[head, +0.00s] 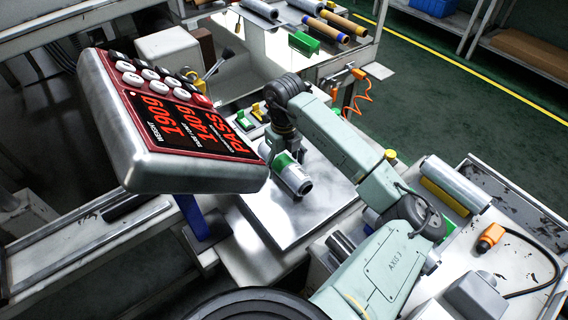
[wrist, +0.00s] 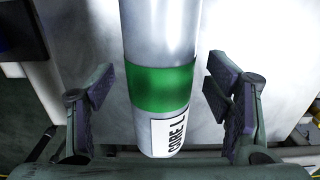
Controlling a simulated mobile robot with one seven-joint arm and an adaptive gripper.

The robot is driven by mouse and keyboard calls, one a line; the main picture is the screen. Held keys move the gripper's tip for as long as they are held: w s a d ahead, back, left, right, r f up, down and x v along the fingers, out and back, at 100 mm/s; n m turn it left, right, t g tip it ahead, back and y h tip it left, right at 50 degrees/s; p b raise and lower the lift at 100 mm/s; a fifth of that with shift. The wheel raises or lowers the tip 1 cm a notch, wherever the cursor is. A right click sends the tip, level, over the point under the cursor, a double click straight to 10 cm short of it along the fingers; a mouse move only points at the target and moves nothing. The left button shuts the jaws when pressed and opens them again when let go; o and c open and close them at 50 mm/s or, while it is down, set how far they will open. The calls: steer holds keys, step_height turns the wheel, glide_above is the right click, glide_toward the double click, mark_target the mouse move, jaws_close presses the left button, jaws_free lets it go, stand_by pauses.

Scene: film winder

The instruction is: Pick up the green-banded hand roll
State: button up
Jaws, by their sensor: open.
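The green-banded hand roll (head: 298,181) lies on the bright metal plate of the scale (head: 262,207), below my gripper (head: 287,142). In the wrist view the roll (wrist: 163,35) is a silvery cylinder with a wide green band and a white label reading "CORE L". My gripper (wrist: 160,78) is open, with one dark padded finger on each side of the roll. A gap shows between the roll and each finger. In the head view my wrist hides part of the roll and the fingers.
A large scale display (head: 170,125) with red figures and "PASS" stands at left, near the plate. Several rolls (head: 325,27) lie on the bench at the back. At right, a cart holds another roll (head: 455,184) and an orange-ended cable (head: 490,237).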

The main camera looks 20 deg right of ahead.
mark_target(287, 158)
steer(key=shift+c, duration=0.4)
steer(key=c, duration=1.6)
steer(key=shift+r+b, duration=0.45)
steer(key=shift+r, duration=0.4)
steer(key=shift+w+d+r+b, duration=0.15)
steer(key=shift+d+r+b, duration=0.15)
steer(key=shift+r, duration=0.15)
steer(key=shift+w+d+r+b, duration=0.15)
steer(key=shift+r+b, duration=0.1)
steer(key=shift+r, duration=0.15)
steer(key=w+d+r+b, duration=0.1)
steer(key=w+d+b, duration=0.2)
steer(key=w+d, duration=0.4)
steer(key=d, duration=0.5)
steer(key=shift+w+d+r, duration=0.35)
steer(key=shift+w+d, duration=0.05)
